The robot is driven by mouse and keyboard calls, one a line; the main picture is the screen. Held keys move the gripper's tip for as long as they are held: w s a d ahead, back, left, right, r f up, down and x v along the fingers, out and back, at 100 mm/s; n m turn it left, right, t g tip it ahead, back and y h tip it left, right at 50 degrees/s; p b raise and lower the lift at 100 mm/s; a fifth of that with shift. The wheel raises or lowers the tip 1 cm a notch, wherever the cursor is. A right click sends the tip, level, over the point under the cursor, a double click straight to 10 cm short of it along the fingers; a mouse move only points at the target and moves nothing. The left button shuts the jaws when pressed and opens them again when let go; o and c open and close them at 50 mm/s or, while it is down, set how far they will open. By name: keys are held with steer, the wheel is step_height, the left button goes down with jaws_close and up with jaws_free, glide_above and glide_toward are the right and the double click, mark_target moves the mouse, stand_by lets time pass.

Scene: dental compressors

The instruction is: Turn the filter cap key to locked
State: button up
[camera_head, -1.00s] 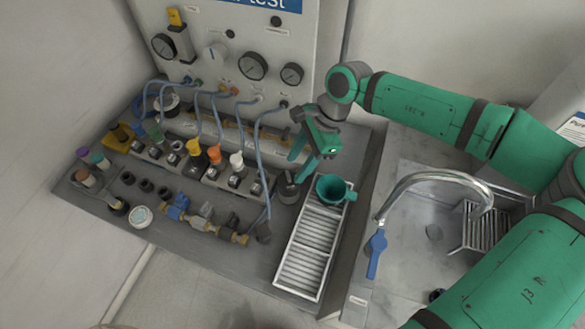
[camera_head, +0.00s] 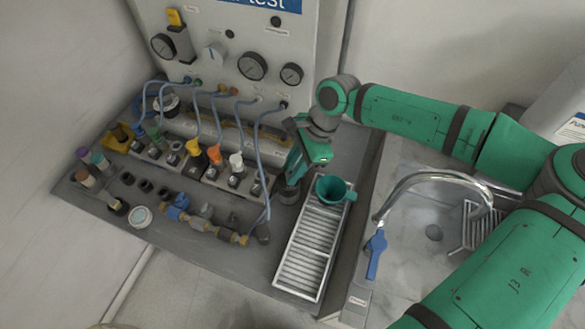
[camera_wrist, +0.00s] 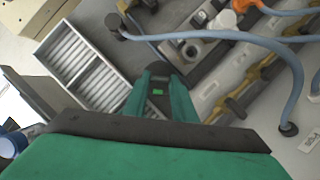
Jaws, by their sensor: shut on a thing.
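My gripper (camera_head: 290,178) points down at the right end of the row of fittings, between the valve blocks and the slatted tray. Its green fingers are closed at the top of a short dark grey cylinder (camera_head: 288,194), which looks like the filter with its cap. The key on the cap is hidden between the fingers, so its angle cannot be read.
A green funnel cup (camera_head: 331,188) stands close to my gripper's right, at the top of the slatted tray (camera_head: 304,255). Blue hoses (camera_head: 262,140) hang just to the left. A sink tap (camera_head: 430,178) is farther right. Gauges (camera_head: 252,66) are on the panel behind.

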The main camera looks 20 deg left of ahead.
steer(key=shift+s+m+t, duration=0.1)
steer(key=shift+m+t, duration=0.3)
steer(key=shift+m, duration=0.5)
stand_by(1.3)
steer(key=o, duration=1.1)
steer(key=shift+c, duration=0.2)
steer(key=shift+d+r, duration=0.1)
steer(key=v, duration=1)
steer(key=shift+d+r, duration=0.2)
steer(key=shift+r, duration=0.05)
